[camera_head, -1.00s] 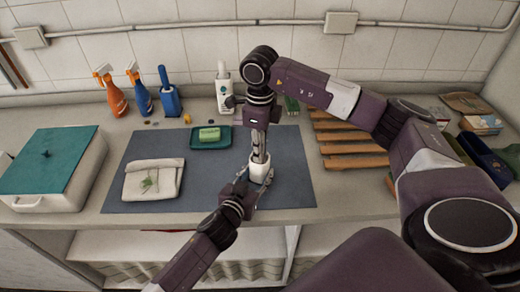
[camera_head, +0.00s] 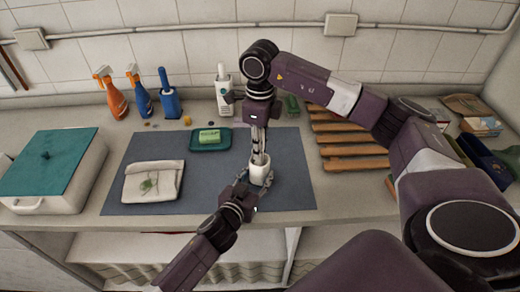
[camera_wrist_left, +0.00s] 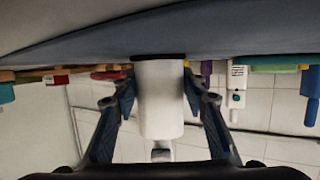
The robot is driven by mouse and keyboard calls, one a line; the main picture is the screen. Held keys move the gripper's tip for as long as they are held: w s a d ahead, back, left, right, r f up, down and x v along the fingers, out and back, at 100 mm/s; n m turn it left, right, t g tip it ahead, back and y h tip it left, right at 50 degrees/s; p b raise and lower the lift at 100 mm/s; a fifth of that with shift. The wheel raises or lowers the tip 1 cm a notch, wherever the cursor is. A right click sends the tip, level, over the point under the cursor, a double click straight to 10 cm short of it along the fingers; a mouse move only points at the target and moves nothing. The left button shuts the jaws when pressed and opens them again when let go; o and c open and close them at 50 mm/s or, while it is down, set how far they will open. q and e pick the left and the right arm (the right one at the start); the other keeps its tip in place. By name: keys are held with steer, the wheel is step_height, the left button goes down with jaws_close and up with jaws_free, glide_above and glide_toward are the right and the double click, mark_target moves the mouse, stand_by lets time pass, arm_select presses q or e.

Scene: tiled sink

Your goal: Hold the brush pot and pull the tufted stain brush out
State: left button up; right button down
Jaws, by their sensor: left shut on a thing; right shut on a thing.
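The white brush pot (camera_head: 260,174) stands upright near the front right of the blue-grey mat (camera_head: 221,180). My left gripper (camera_head: 254,187) is shut on it from the front, fingers on either side. In the left wrist view the pot (camera_wrist_left: 160,98) appears upside down between the fingers. My right gripper (camera_head: 259,150) points straight down over the pot's mouth and is shut on the tufted stain brush. Its fingers hide most of the brush, and I cannot see how deep the tuft sits in the pot.
A green tray (camera_head: 211,140) with a sponge and a folded cloth (camera_head: 153,182) lie left of the pot. A slatted wooden rack (camera_head: 350,145) lies to the right. Spray bottles (camera_head: 116,100) and a white bottle (camera_head: 223,93) stand behind. A lidded box (camera_head: 70,190) stands far left.

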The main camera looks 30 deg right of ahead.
arm_select(q)
steer(key=shift+f, duration=0.1)
arm_select(e)
steer(key=shift+r, duration=2.85)
arm_select(q)
steer(key=o, duration=1.2)
steer(key=v, duration=1.2)
steer(key=shift+r+p, duration=1.3)
steer(key=shift+r, duration=0.1)
arm_select(e)
steer(key=shift+r, duration=1.9)
